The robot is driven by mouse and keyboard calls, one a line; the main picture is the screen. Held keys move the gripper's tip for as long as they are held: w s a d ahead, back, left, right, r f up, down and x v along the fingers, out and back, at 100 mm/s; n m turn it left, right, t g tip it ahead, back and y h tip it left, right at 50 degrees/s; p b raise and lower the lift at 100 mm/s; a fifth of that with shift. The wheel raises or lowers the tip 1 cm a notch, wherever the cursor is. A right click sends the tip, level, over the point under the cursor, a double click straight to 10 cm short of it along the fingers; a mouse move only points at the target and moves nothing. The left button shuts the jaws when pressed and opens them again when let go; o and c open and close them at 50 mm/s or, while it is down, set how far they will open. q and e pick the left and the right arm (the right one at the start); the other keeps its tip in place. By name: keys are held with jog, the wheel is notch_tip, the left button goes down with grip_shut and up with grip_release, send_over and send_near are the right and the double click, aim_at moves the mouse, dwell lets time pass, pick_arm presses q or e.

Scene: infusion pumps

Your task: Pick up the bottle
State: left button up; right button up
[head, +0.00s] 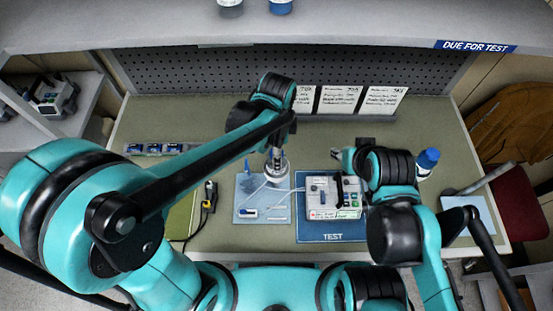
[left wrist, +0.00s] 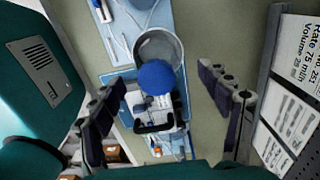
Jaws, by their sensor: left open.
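A bottle with a round blue cap (left wrist: 157,77) stands between the spread fingers of my left gripper (left wrist: 161,76) in the left wrist view. A clear round body shows beyond the cap. In the head view a clear round body (head: 277,172) shows under my left gripper (head: 276,153), at the right side of the light blue tray (head: 243,213). My left gripper is open, with gaps to the bottle on both sides in the wrist view. My right gripper (head: 346,157) is near the pump's back edge; its fingers are too small to read.
An infusion pump (head: 333,196) stands on a dark blue TEST mat (head: 333,236), close to the bottle. Another blue-capped bottle (head: 428,161) stands right of my right arm. Printed cards (head: 340,99) stand along the back.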

pick_arm(q)
notch_tip(320, 180, down, 5)
jog(key=shift+s+a+f+b, duration=0.1)
jog(key=shift+s+f+b, duration=0.1)
jog(key=shift+b, duration=0.2)
jog(key=c, duration=1.1)
